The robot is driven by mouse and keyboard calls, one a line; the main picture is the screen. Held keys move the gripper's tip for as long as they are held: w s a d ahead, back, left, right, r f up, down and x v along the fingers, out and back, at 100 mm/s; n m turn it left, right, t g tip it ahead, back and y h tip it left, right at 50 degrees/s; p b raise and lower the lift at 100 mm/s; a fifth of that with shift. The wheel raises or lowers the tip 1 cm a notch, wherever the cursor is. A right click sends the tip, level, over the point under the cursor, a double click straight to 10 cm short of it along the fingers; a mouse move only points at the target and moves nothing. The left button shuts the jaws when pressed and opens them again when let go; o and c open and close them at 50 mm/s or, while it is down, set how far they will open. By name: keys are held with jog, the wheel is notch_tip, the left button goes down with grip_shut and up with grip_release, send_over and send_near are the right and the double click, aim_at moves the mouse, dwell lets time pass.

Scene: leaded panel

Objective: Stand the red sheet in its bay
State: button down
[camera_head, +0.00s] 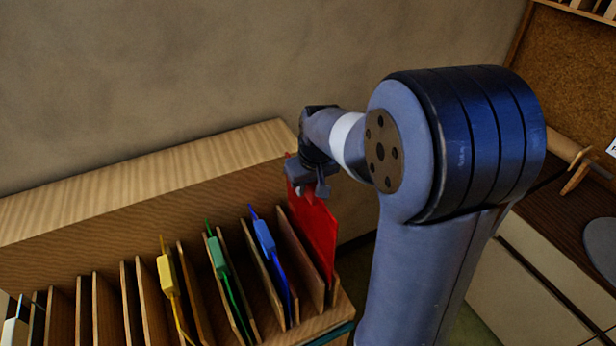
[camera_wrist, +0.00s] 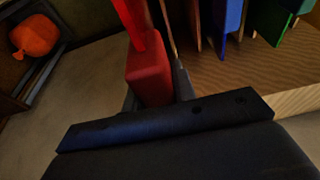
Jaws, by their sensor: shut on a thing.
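The red sheet (camera_head: 317,235) is upright at the right end of the wooden rack (camera_head: 318,328), just right of the last visible divider (camera_head: 299,255). My gripper (camera_head: 308,190) is at its top and is shut on its red block-like tab (camera_wrist: 149,77), which fills the space between the fingers in the wrist view. The sheet's red strip (camera_wrist: 130,20) runs on beyond the tab. Its lower edge is close to the rack's base; whether it touches the base or sits within a bay I cannot tell.
Blue (camera_head: 264,237), green (camera_head: 217,253) and yellow (camera_head: 167,275) tabbed sheets stand in bays to the left. A wall-side wooden ledge (camera_head: 150,178) runs behind the rack. An orange object (camera_wrist: 35,36) lies at the wrist view's left. A dark counter (camera_head: 560,225) is at right.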

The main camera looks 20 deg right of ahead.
aim_at(308, 222)
jog(key=shift+f+b, duration=4.7)
jog(key=shift+f, duration=1.85)
jog(key=c, duration=1.1)
grip_release()
jog(key=shift+s+f, duration=0.1)
jog(key=shift+f, duration=0.05)
jog(key=v, duration=1.1)
jog(key=shift+b, duration=0.4)
